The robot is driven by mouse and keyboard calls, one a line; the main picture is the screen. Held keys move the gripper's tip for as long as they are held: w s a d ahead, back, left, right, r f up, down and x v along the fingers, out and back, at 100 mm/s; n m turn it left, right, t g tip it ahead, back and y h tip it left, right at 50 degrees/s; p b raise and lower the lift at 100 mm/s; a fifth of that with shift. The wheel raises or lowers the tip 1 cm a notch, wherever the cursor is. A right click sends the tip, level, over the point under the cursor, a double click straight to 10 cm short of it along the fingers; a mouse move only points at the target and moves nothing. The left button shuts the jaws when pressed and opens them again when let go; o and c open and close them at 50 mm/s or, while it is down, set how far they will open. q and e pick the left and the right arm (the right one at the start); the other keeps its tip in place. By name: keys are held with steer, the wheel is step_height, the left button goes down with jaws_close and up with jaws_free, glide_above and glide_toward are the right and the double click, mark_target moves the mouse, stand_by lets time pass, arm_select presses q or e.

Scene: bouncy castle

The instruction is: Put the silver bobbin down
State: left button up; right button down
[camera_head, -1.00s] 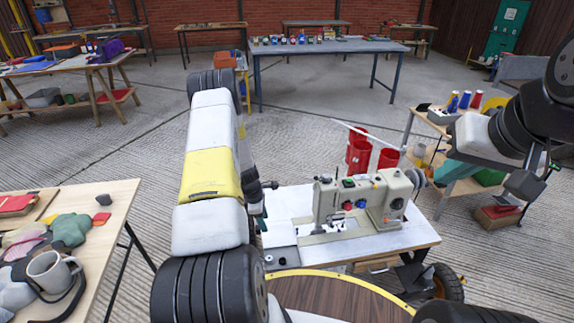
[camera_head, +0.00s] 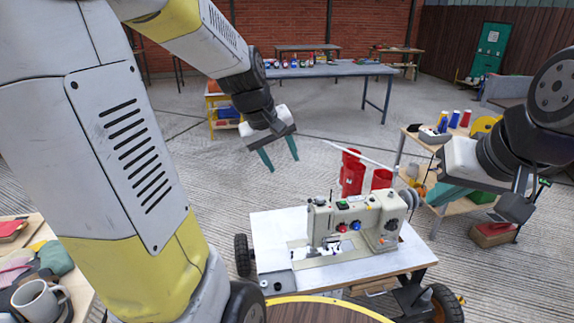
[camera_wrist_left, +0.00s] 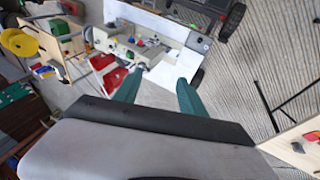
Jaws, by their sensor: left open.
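My left gripper (camera_head: 280,165) hangs in the air behind and above the sewing table, its two teal fingers apart. The left wrist view shows the same open fingers (camera_wrist_left: 157,92) with nothing between them. A small dark-rimmed round piece (camera_head: 277,286) lies at the front left corner of the white tabletop (camera_head: 276,235); it may be the silver bobbin, but it is too small to be sure. The cream sewing machine (camera_head: 355,222) stands on that table. My right gripper (camera_head: 515,207) is at the right, by the shelf; its fingers are not clear.
Red containers (camera_head: 352,175) stand behind the machine. A wooden shelf (camera_head: 425,143) with thread cones is at the right. A blue table (camera_head: 345,70) stands at the back. A bench with a mug (camera_head: 38,300) is at the lower left.

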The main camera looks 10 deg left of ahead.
arm_select(q)
steer(key=s+d+r+m, duration=0.1)
steer(key=s+r+m, duration=0.1)
steer(key=s, duration=0.5)
steer(key=s+d+r+m+t, duration=0.1)
steer(key=s+r+m, duration=0.2)
steer(key=s, duration=0.5)
steer(key=shift+s+d+r+m, duration=0.15)
steer(key=shift+d+r+m, duration=0.2)
steer(key=shift+m, duration=0.55)
